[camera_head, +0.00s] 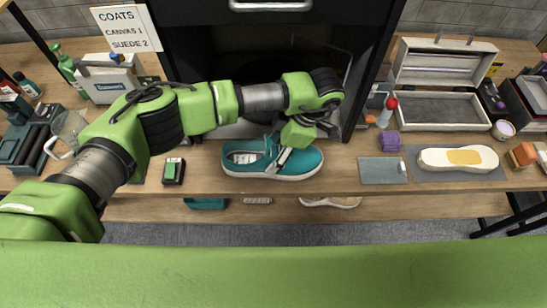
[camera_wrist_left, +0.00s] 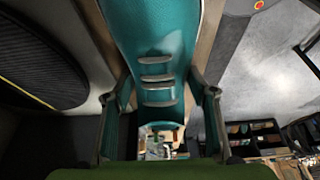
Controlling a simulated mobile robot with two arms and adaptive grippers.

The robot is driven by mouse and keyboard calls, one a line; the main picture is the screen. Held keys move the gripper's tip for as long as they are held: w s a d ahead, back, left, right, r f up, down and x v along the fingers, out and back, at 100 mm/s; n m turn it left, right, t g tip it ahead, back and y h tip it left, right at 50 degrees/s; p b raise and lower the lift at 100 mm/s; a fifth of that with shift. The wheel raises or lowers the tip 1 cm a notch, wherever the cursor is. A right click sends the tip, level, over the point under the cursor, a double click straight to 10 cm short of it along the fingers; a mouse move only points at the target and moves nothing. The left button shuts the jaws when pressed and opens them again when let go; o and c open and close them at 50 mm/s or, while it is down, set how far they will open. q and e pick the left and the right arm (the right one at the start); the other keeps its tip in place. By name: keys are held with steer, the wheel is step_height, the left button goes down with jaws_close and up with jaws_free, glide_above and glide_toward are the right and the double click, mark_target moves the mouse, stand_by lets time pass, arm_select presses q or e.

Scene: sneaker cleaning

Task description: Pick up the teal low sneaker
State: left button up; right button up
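The teal low sneaker (camera_head: 232,160) lies on its white sole on the bench, in the middle of the head view, toe to the right. In the left wrist view its teal upper (camera_wrist_left: 155,40) with pale bars across it fills the middle. My left gripper (camera_head: 283,157) is down over the sneaker, with one finger against its near side. In the left wrist view the left gripper's fingers (camera_wrist_left: 160,95) stand on either side of the upper. Whether they press on it cannot be told. My right gripper is not in view.
A black cabinet opening (camera_head: 270,60) stands behind the sneaker. A small dark box with a green top (camera_head: 173,171) lies to the left. A grey mat (camera_head: 378,170), a purple block (camera_head: 390,141) and a white sole-shaped piece (camera_head: 440,158) lie to the right. A lower shelf (camera_head: 270,210) runs below.

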mark_target(273, 145)
arm_select(q)
steer(key=shift+c, duration=1)
steer(key=shift+w+r, duration=0.1)
steer(key=shift+r, duration=0.1)
steer(key=shift+r, duration=0.3)
step_height(273, 145, up, 2)
steer(key=shift+r+b, duration=0.15)
steer(key=shift+b, duration=0.35)
steer(key=s+r+b, duration=0.1)
steer(key=s+r, duration=0.2)
steer(key=s, duration=0.1)
steer(key=s+a+r+b, duration=0.1)
steer(key=s+r, duration=0.2)
steer(key=s, duration=0.2)
steer(key=s+a+r+b, duration=0.1)
steer(key=s+r+b, duration=0.1)
steer(key=s, duration=0.3)
steer(key=shift+r, duration=0.9)
